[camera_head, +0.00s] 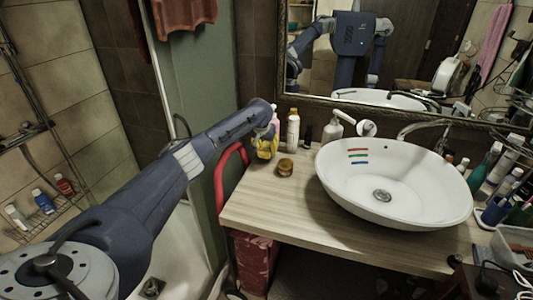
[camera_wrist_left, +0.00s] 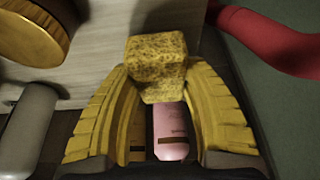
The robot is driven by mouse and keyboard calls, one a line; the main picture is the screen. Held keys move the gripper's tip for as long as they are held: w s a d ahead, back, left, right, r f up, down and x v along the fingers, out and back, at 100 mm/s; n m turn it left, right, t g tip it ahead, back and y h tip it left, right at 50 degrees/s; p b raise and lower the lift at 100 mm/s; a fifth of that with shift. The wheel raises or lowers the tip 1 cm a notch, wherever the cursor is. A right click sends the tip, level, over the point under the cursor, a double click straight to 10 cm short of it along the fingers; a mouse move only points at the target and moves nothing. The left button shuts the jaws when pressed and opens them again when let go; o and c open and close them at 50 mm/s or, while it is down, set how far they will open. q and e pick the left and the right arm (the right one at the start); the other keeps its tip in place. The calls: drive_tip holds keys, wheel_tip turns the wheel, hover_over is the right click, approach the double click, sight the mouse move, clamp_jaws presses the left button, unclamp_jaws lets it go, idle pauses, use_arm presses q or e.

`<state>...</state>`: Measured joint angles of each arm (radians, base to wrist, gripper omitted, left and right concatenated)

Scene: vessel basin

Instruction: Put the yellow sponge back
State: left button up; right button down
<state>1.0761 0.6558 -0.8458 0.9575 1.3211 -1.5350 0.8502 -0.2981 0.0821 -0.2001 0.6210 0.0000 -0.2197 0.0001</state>
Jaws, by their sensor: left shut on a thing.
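The yellow sponge (camera_wrist_left: 157,64) is a speckled block between the tips of my left gripper (camera_wrist_left: 158,88) in the left wrist view. The gripper's ribbed yellow fingers close on it from both sides. In the head view my left gripper (camera_head: 266,147) is at the back left corner of the wooden counter (camera_head: 260,205). There the sponge is hard to tell from the yellow fingers. I cannot tell whether the sponge touches the counter. My right gripper is not in view.
A pink bottle (camera_wrist_left: 171,132) stands close to the fingers. A white bottle (camera_head: 293,130) and a small brown jar (camera_head: 285,167) are to the right. A red tube (camera_head: 222,172) curves at the counter's left edge. The white basin (camera_head: 440,180) has three coloured marks. The front-left counter is clear.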

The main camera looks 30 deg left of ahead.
use_arm(q)
drive_tip(key=shift+f, duration=1.25)
drive_tip(key=shift+f, duration=0.15)
drive_tip(key=o, duration=1)
drive_tip(key=v, duration=1.2)
drive_tip(key=shift+r, duration=0.2)
